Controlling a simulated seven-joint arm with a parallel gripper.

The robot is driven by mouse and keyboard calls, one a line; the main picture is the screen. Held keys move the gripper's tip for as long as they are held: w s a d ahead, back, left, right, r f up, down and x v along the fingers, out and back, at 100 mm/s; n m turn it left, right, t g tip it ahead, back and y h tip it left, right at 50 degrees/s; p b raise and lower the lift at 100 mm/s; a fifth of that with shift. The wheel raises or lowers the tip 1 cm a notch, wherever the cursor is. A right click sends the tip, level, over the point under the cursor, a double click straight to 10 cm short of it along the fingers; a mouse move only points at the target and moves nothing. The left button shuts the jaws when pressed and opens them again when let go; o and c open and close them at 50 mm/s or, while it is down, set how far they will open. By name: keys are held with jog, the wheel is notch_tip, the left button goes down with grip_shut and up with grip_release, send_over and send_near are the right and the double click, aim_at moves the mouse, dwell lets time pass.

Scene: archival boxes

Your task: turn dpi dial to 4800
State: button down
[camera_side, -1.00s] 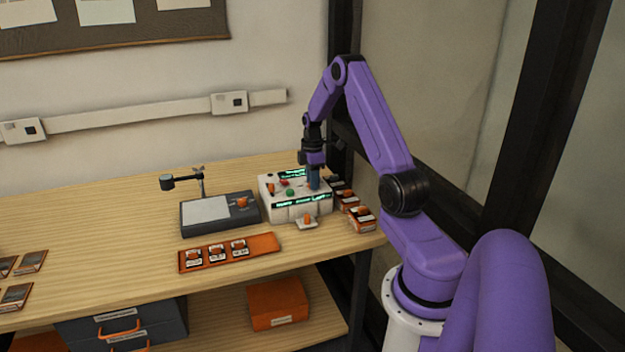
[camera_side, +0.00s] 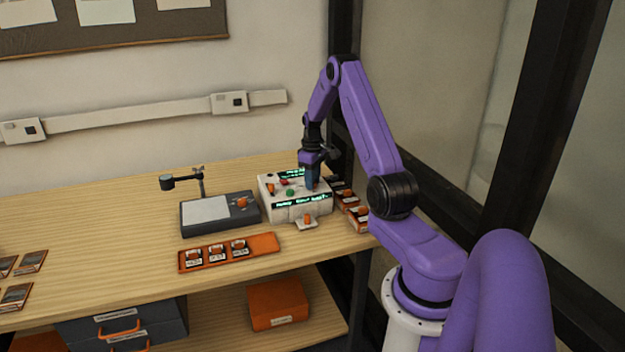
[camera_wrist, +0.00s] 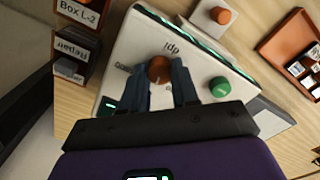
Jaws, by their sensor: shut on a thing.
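The dpi dial (camera_wrist: 159,69) is a round orange-brown knob on top of the white scanner box (camera_side: 268,206), beside a printed "dpi" label in the wrist view. My gripper (camera_wrist: 162,84) points down at the box, its two blue-grey fingers shut on the dial from either side. In the side view my gripper (camera_side: 312,184) stands over the right part of the box and hides the dial. The box carries green-lit displays (camera_side: 300,201), but their text is too small to read. The mark the dial points to cannot be read.
A green button (camera_wrist: 220,87) sits close beside the fingers. Labelled boxes (camera_side: 357,215) stand right of the scanner. The table's left middle is clear.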

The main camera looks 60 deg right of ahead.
jog(key=m, duration=1.3)
jog(key=shift+m, duration=0.3)
dwell(0.4)
jog(key=c, duration=0.8)
grip_release()
jog(key=shift+c, duration=0.2)
jog(key=shift+r, duration=0.15)
notch_tip(320, 180, up, 17)
jog(key=shift+r, duration=0.1)
